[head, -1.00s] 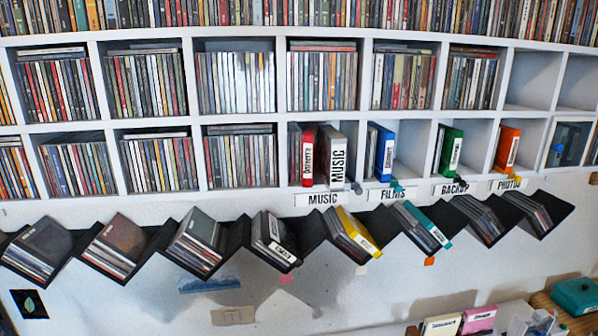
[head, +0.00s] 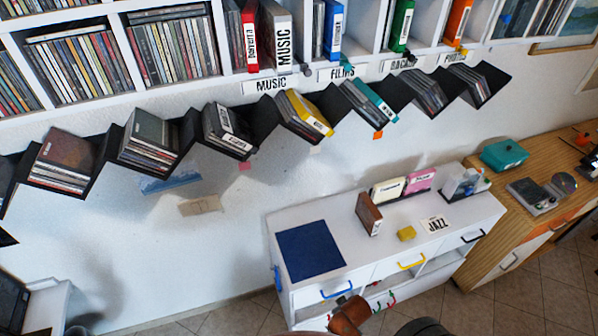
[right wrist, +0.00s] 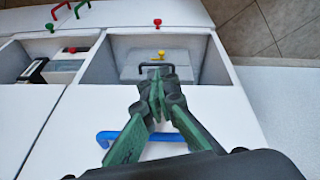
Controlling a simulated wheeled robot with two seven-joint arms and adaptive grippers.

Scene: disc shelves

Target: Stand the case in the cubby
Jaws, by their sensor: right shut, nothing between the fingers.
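A brown case (head: 368,214) stands upright on top of the white cabinet (head: 410,240). A white-labelled case (head: 389,190) and a pink case (head: 420,180) stand behind it. The labelled cubbies are at the top, with red and white MUSIC cases (head: 283,40), a blue case (head: 333,28), a green case (head: 402,25) and an orange case (head: 457,20). In the right wrist view, my right gripper (right wrist: 157,90) is shut and empty, its green fingers in front of an open white compartment (right wrist: 206,65). A black case with a white label (right wrist: 38,70) lies in the neighbouring compartment. My left gripper is out of view.
A black zigzag shelf (head: 190,135) holding discs runs below the cubbies. A wooden desk (head: 530,200) stands at right. A blue handle (right wrist: 140,137) is close to my right fingers.

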